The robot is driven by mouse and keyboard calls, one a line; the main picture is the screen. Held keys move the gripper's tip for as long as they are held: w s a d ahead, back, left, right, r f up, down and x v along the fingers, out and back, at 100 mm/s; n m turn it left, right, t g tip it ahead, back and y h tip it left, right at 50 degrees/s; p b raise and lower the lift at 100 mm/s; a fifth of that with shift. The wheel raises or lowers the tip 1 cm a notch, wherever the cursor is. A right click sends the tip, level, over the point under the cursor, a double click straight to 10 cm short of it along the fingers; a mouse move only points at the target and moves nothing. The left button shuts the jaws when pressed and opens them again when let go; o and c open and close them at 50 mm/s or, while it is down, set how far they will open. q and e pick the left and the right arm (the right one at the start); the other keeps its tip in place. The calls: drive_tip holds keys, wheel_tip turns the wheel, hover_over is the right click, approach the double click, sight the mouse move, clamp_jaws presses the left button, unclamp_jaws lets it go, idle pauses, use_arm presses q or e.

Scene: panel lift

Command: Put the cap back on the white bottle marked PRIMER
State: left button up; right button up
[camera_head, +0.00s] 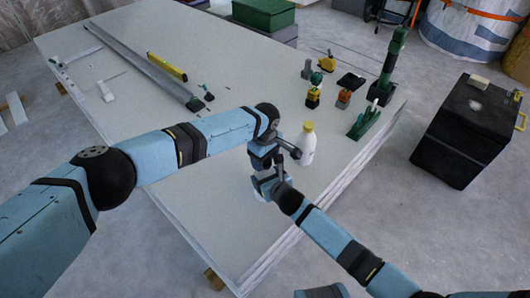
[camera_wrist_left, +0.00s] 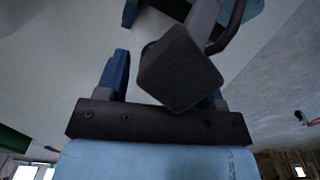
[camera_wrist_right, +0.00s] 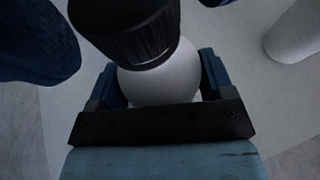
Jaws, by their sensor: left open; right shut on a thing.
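In the right wrist view a white bottle (camera_wrist_right: 165,82) with a rounded shoulder stands between the fingers of my right gripper (camera_wrist_right: 155,88), which is shut on it. A black ribbed cap (camera_wrist_right: 128,30) sits at the bottle's top; whether it is seated is hidden. No PRIMER lettering shows. My left gripper (camera_wrist_left: 166,80) is open; its dark blue fingers show on either side of the cap in the right wrist view. A dark block fills part of the left wrist view. In the head view both grippers meet closely and hide most of the bottle.
Another white bottle with a yellow top (camera_head: 306,143) stands close to the right of the grippers on the large pale panel (camera_head: 220,65). A green tool (camera_head: 363,122) and several small tools stand further right. A yellow level (camera_head: 167,66) lies far left. The panel's near left is clear.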

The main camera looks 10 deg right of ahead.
use_arm(q)
drive_tip(key=shift+c, duration=0.2)
drive_tip(key=c, duration=0.9)
drive_tip(key=m, duration=0.3)
drive_tip(key=shift+s+f, duration=0.1)
drive_tip(key=m, duration=0.3)
drive_tip(key=shift+m, duration=0.4)
drive_tip(key=o, duration=1)
drive_tip(key=shift+o, duration=0.2)
drive_tip(key=shift+r, duration=2.35)
drive_tip(key=shift+c, duration=0.5)
